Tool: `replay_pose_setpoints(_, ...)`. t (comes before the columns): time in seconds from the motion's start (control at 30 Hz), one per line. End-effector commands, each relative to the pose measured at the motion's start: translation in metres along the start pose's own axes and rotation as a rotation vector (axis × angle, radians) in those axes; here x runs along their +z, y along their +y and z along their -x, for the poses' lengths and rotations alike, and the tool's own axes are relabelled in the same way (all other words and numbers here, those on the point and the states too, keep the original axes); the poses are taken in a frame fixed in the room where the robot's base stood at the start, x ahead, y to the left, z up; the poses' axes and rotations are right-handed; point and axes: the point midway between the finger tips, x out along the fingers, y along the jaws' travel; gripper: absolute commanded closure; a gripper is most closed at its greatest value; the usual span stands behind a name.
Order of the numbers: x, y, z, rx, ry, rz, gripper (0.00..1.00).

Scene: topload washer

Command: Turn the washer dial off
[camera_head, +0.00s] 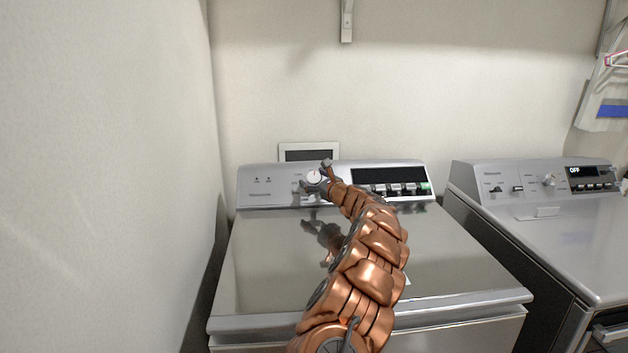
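The washer (270,265) is a grey topload machine in the middle of the head view, with its lid closed. Its dial (314,177) is a round white knob with a small red mark, on the sloped control panel. My copper-coloured arm reaches up over the lid to the panel. My gripper (316,176) is at the dial, with one dark finger to its lower left and another to its upper right. The fingers appear spread around the dial; I cannot tell whether they touch it. The panel's black display (388,175) appears blank.
A second grey machine (550,215) stands at the right, its display reading OFF. A white wall is close on the left. A small framed panel (309,150) is behind the washer. A bracket (346,20) is on the back wall above. The lid's left half is clear.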

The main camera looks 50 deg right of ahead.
Motion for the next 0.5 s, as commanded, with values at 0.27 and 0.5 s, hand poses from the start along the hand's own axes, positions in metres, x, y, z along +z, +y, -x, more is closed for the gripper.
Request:
replay_pose_setpoints(0.27, -0.0002, 0.0000, 0.0000, 0.000, 0.000, 0.000, 0.60)
replay_pose_setpoints(0.5, -0.0002, 0.0001, 0.0000, 0.000, 0.000, 0.000, 0.80)
